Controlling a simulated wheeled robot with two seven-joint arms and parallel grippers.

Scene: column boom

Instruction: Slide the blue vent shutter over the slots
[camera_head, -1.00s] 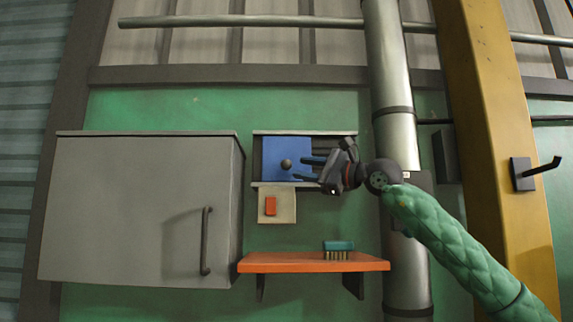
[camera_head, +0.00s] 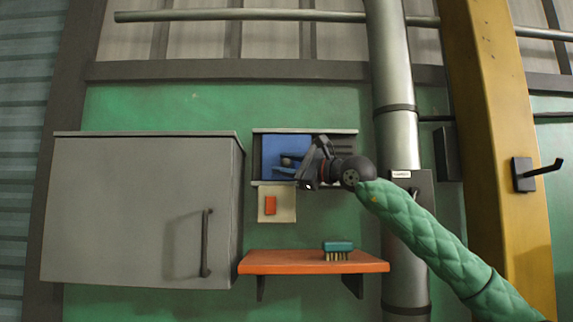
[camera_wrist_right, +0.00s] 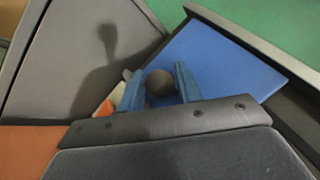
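The blue vent shutter (camera_head: 274,147) sits at the left end of its frame (camera_head: 304,131), and the slots to its right are mostly hidden behind my gripper. It also shows in the right wrist view (camera_wrist_right: 220,62). Its dark round knob (camera_wrist_right: 160,86) stands between the two blue fingers of my right gripper (camera_wrist_right: 160,88). In the head view my right gripper (camera_head: 287,163) reaches the knob from the right. The fingers are on both sides of the knob, with a thin gap that I cannot judge for contact. My left gripper is not in view.
A grey cabinet (camera_head: 130,210) with a handle stands just left of the vent. An orange switch (camera_head: 270,205) on a pale plate is below it. An orange shelf (camera_head: 300,264) holds a green brush (camera_head: 338,247). A metal pipe (camera_head: 396,75) runs vertically to the right.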

